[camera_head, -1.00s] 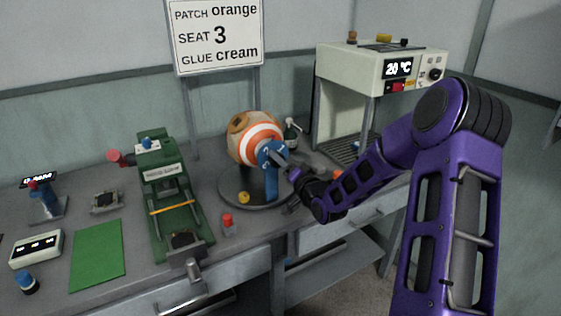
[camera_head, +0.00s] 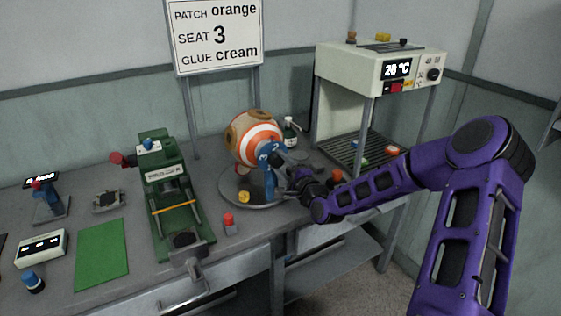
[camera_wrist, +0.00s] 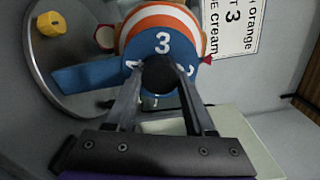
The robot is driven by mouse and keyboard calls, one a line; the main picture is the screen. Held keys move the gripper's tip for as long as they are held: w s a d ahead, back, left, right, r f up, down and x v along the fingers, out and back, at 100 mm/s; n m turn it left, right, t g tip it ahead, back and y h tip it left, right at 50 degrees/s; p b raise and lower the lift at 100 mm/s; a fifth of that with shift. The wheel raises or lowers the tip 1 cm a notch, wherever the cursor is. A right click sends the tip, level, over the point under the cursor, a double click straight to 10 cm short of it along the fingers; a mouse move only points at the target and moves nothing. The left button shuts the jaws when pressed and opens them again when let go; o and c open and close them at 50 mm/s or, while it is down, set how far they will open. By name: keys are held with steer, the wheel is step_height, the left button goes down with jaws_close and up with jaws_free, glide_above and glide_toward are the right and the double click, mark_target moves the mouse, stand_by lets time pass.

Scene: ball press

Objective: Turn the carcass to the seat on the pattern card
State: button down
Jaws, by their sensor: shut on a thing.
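The carcass (camera_head: 254,136) is a ball with orange and white rings and tan patches, on a round grey stand (camera_head: 226,198) with a blue bracket (camera_head: 270,185). In the wrist view the carcass (camera_wrist: 160,20) has a blue numbered disc (camera_wrist: 110,72) facing me. A 3 is at the top of the disc, with partly covered numerals lower on each side. My gripper (camera_head: 284,167) is shut on the dark round knob (camera_wrist: 158,75) at the disc's middle. I cannot tell which number meets the bracket. The pattern card (camera_head: 217,36) reads patch orange, seat 3, glue cream.
A pale heater (camera_head: 382,70) with a rack is at the right. A yellow piece (camera_head: 244,197) lies on the stand. A green mat (camera_head: 102,255) lies at the left.

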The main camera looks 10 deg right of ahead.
steer(key=m, duration=0.3)
steer(key=shift+w+m, duration=0.1)
steer(key=shift+m, duration=0.3)
steer(key=m, duration=0.3)
steer(key=shift+m+b, duration=0.3)
steer(key=m+b, duration=0.1)
steer(key=m, duration=0.2)
steer(key=shift+f+m, duration=0.1)
steer(key=shift+m, duration=0.2)
steer(key=shift+a+m+b, duration=0.1)
steer(key=shift+m+b, duration=0.35)
steer(key=shift+m, duration=1.35)
steer(key=shift+c, duration=1.3)
jaws_free()
steer(key=shift+a, duration=0.1)
